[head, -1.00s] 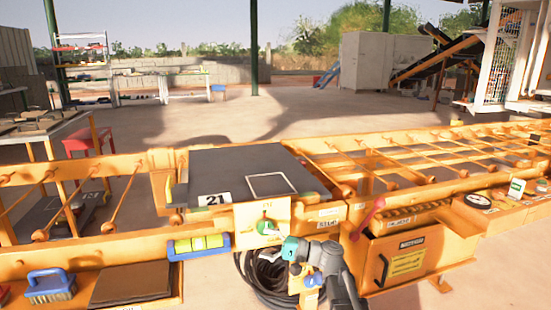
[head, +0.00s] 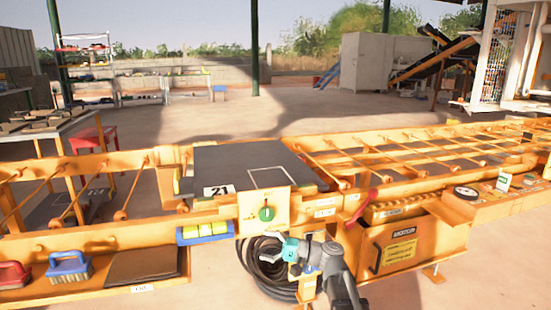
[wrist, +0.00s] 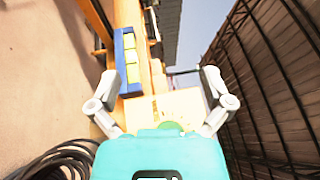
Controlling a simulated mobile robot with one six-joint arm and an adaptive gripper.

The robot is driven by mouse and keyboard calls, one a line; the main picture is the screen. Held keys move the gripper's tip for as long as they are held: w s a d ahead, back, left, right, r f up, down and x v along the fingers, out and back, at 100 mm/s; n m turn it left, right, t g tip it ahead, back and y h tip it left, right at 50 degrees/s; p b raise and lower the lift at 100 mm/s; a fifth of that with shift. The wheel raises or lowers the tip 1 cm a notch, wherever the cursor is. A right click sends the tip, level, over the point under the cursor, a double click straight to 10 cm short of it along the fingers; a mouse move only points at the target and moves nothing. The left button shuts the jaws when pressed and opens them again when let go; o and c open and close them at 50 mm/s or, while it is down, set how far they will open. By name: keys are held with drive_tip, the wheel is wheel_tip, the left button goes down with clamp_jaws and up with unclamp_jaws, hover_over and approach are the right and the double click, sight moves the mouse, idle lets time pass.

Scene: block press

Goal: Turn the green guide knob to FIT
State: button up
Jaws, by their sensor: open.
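The green guide knob (head: 267,213) sits on a cream panel (head: 251,203) on the front of the orange frame, below the dark plate marked 21. Its light pointer line looks about upright; the panel's lettering is too small to read. My gripper (head: 281,246), with its teal body, is just below and right of the knob, apart from it. In the wrist view my gripper (wrist: 158,84) has its two grey fingers spread wide with nothing between them. The green knob (wrist: 170,127) shows there beyond the teal body, which hides part of it.
A black hose coil (head: 262,262) hangs below. A red lever (head: 357,210) and an orange box (head: 398,250) are at right.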

drive_tip(key=s+d+f+n+g+h+p, duration=0.1)
drive_tip(key=s+d+f+h+p, duration=0.1)
drive_tip(key=s+d+f+h, duration=0.25)
drive_tip(key=s+d+f+n+h+p, duration=0.1)
drive_tip(key=s+d+f+h, duration=0.15)
drive_tip(key=f+h, duration=0.45)
drive_tip(key=s+d+f+g+h+p, duration=0.1)
drive_tip(key=s+d+f+h+p, duration=0.1)
drive_tip(key=s+d+h, duration=0.3)
drive_tip(key=s+d+f+h+p, duration=0.1)
drive_tip(key=d+f+h, duration=0.15)
drive_tip(key=d, duration=0.55)
wheel_tip(320, 180, up, 39)
drive_tip(key=p, duration=3.8)
drive_tip(key=shift+a+f, duration=0.15)
drive_tip(key=shift+f, duration=0.05)
